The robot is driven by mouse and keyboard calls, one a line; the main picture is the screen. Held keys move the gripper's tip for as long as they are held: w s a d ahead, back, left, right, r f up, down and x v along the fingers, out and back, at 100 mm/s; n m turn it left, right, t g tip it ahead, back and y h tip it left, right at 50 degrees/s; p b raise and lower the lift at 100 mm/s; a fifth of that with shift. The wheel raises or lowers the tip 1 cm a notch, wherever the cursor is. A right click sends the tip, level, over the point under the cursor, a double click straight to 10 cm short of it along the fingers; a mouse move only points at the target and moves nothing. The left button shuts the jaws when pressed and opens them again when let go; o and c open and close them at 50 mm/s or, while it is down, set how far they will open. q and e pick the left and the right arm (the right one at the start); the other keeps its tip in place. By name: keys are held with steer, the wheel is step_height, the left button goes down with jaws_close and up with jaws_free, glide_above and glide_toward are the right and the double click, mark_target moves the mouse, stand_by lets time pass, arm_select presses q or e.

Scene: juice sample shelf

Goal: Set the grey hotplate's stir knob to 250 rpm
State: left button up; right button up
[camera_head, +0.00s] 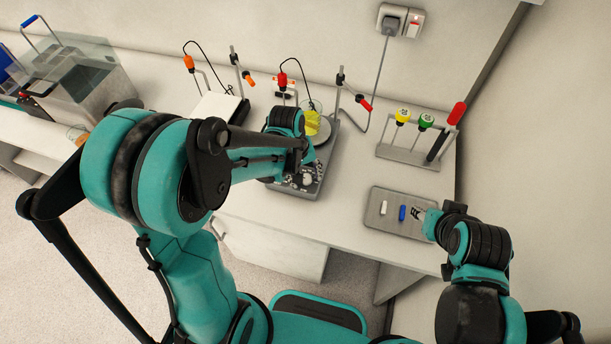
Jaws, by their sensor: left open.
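The grey hotplate (326,160) stands on the bench near the middle, with a beaker of yellow liquid (311,124) on its plate. Its front panel with dark knobs (307,181) shows just below my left gripper. I cannot read the stir scale or the knob's setting. My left gripper (306,163) is open, over the hotplate's front edge close to the panel. Its own wrist hides part of the hotplate, and contact with a knob cannot be made out. My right gripper (420,213) is at the right end of the grey tray, its fingers too small to judge.
The grey tray (377,221) holds a white and a blue stir bar (402,213). A rack (415,159) with yellow, green and red-topped items stands behind it. A second, white hotplate (213,107) and stands with probes are at the back left. A power cable runs to the wall socket.

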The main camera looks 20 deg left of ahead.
mark_target(305, 181)
arm_select(q)
jaws_close()
steer(key=shift+m, duration=0.3)
steer(key=shift+m+y+b, duration=0.55)
steer(key=shift+m+y, duration=0.25)
steer(key=shift+m, duration=1.7)
jaws_free()
steer(key=shift+r, duration=0.1)
step_height(305, 181, up, 12)
steer(key=shift+s, duration=0.25)
